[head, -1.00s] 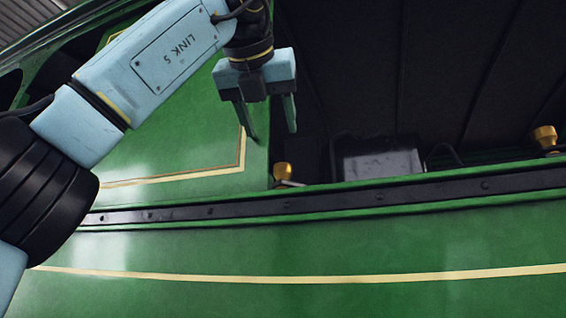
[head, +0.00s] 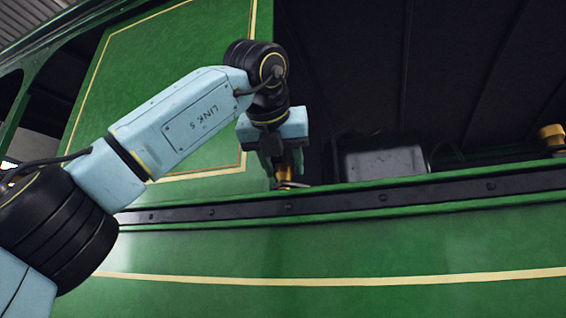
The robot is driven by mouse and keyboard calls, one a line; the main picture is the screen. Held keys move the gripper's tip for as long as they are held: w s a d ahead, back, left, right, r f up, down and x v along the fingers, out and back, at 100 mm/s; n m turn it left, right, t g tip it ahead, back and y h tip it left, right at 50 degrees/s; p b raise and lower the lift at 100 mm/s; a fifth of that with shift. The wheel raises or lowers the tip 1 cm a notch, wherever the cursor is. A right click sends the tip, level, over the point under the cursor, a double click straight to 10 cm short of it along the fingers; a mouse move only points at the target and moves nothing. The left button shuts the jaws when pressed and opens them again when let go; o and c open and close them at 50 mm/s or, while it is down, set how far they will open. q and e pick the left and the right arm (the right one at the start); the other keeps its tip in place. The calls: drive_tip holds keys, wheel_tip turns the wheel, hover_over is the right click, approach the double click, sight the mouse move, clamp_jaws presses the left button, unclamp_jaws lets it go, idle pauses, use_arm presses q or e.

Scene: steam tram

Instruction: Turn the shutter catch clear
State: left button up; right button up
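The brass shutter catch (head: 284,173) stands on the dark ledge at the foot of the green shutter panel, at its right edge. My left gripper (head: 283,168) points down over the catch. Its two fingers stand apart, with the brass between them. I cannot tell whether they touch it or leave a gap. The gripper partly hides the catch's top. A small pale piece shows at the catch's foot. The green shutter panel (head: 150,100) has a yellow line border and fills the left of the opening. My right gripper is not in view.
A second brass knob (head: 552,136) stands on the ledge at the far right. A dark grey box (head: 383,160) sits behind the ledge, right of my gripper. The riveted black rail (head: 420,193) crosses below. The dark opening above the box is clear.

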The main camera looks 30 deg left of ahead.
use_arm(q)
drive_tip(key=c, duration=0.6)
drive_tip(key=shift+c, duration=0.2)
drive_tip(key=shift+a+m+h, duration=0.1)
drive_tip(key=shift+m+h, duration=0.2)
drive_tip(key=shift+h, duration=0.1)
drive_tip(key=shift+a+m+t+h, duration=0.1)
drive_tip(key=shift+m+t+h, duration=0.2)
drive_tip(key=shift+m+h, duration=0.35)
drive_tip(key=m+h, duration=0.2)
drive_tip(key=h, duration=0.1)
drive_tip(key=shift+a+m+p, duration=0.15)
drive_tip(key=shift+m+p, duration=0.1)
drive_tip(key=shift+p, duration=0.1)
drive_tip(key=m+h+p, duration=0.1)
drive_tip(key=h, duration=0.1)
drive_tip(key=m+h+p, duration=0.1)
drive_tip(key=m+h, duration=0.1)
drive_tip(key=shift+a+r, duration=0.1)
drive_tip(key=shift+a, duration=0.1)
drive_tip(key=m+g+h+p, duration=0.1)
drive_tip(key=m+h+p, duration=0.1)
drive_tip(key=shift+a+p, duration=0.1)
drive_tip(key=shift+p, duration=0.2)
drive_tip(key=shift+w+m+g+h+p, duration=0.1)
drive_tip(key=shift+m+g+h+p, duration=0.2)
drive_tip(key=shift+m+g+h, duration=0.25)
